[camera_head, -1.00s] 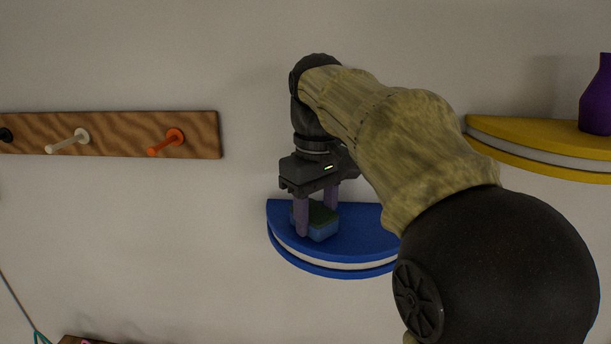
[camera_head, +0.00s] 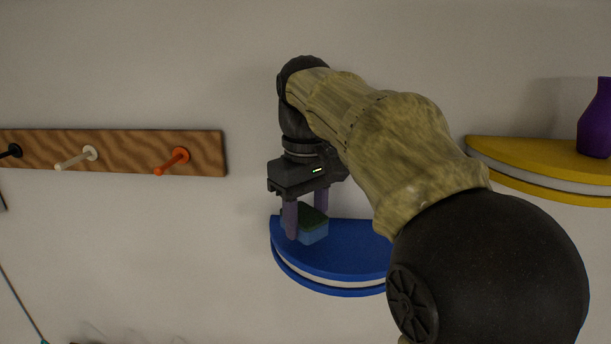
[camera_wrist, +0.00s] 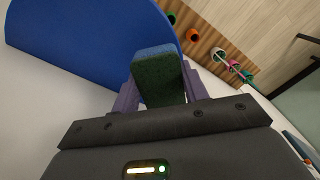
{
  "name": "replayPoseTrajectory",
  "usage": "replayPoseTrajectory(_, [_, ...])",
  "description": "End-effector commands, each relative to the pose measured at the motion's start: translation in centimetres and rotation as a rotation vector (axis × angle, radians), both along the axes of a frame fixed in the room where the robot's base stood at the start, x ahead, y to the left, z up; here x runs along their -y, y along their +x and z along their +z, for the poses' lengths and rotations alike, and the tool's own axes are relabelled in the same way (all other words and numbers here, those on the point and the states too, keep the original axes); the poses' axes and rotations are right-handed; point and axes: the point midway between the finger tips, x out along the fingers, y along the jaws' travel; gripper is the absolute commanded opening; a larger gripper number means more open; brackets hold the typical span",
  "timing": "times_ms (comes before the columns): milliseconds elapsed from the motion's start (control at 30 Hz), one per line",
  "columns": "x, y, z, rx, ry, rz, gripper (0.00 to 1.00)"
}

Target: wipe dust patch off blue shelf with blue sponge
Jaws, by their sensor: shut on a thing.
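The blue shelf (camera_head: 335,255) is a half-round board on the wall, and it fills the upper left of the wrist view (camera_wrist: 75,40). The blue sponge (camera_head: 314,232) has a dark green top face and is at the left part of the shelf. My gripper (camera_head: 306,215) is shut on the sponge, with a purple finger on each side of it. In the wrist view the sponge (camera_wrist: 158,76) sits between the fingers near the shelf's edge. I cannot tell whether it touches the shelf surface. No dust patch can be made out; my arm hides the shelf's right end.
A wooden peg rail (camera_head: 120,150) with black, white and orange pegs is on the wall to the left. A yellow shelf (camera_head: 540,160) holding a purple vase (camera_head: 597,125) is to the right. The wall between rail and blue shelf is bare.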

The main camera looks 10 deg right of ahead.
Motion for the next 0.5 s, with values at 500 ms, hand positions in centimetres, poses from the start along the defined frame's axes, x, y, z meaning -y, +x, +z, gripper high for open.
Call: replayPoseTrajectory(500, [0.0, 0.0, 4.6, 0.002, 0.000, 0.001, 0.23])
